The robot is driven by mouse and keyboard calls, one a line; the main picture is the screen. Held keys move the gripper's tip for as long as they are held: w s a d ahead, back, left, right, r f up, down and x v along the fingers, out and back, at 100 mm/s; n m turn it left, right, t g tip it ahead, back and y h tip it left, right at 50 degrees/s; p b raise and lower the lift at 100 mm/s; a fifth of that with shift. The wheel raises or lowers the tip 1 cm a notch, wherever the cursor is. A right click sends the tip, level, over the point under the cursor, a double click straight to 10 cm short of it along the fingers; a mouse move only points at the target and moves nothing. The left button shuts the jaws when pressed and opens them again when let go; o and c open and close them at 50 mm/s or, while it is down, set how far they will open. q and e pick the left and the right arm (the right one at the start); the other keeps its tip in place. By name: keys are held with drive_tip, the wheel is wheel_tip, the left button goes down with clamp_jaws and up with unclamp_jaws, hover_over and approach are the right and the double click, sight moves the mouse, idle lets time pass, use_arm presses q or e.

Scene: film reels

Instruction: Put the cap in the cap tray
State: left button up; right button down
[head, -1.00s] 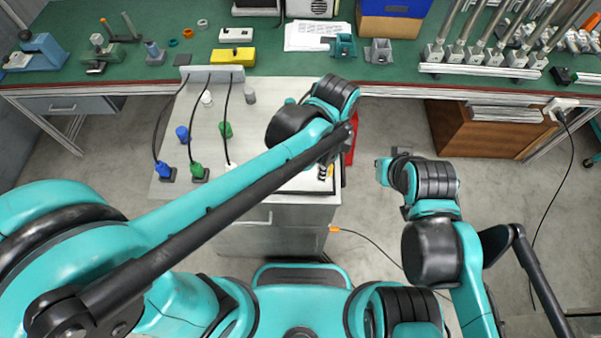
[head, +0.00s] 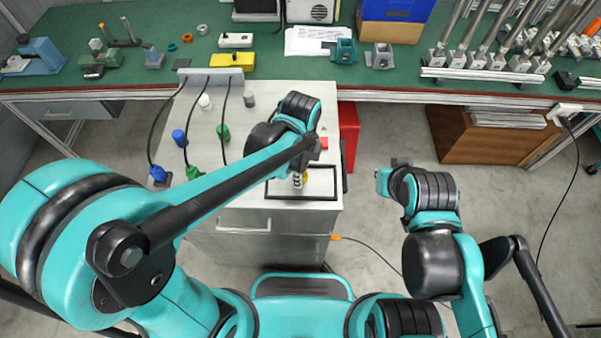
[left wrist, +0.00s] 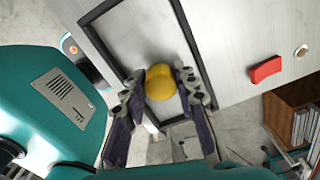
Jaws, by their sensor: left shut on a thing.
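The yellow cap (left wrist: 159,84) is between the fingers of my left gripper (left wrist: 162,80) in the left wrist view. In the head view my left gripper (head: 298,181) points down over the cap tray, and a bit of the yellow cap (head: 305,177) shows beside the fingers. The cap tray is a black rectangular frame (head: 337,183) on the front right of the grey cabinet top. Its rim also shows in the left wrist view (left wrist: 190,42). I cannot tell whether the cap touches the tray floor. My right gripper (head: 392,172) is off to the right, its fingers unclear.
Blue, green, white and grey cylinders, such as a green one (head: 223,132), stand on the cabinet's left part with black cables. A red block (head: 323,143) lies behind the tray. The green workbench (head: 270,70) runs along the back.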

use_arm(q)
drive_tip(key=shift+f, duration=0.15)
drive_tip(key=o, duration=0.9)
drive_tip(key=shift+r, duration=0.2)
wheel_tip(320, 180, up, 12)
drive_tip(key=p, duration=0.4)
drive_tip(key=s+a+n+t, duration=0.1)
drive_tip(key=a+n+t, duration=0.1)
drive_tip(key=a+n, duration=0.3)
drive_tip(key=s+a+n+t, duration=0.2)
drive_tip(key=a+n, duration=0.4)
drive_tip(key=n, duration=0.3)
drive_tip(key=s+a+n+t, duration=0.1)
drive_tip(key=a+n+t, duration=0.2)
drive_tip(key=a+n, duration=0.2)
drive_tip(key=shift+s+a+r+n, duration=0.3)
drive_tip(key=shift+a+r+n, duration=0.05)
drive_tip(key=shift+n, duration=0.65)
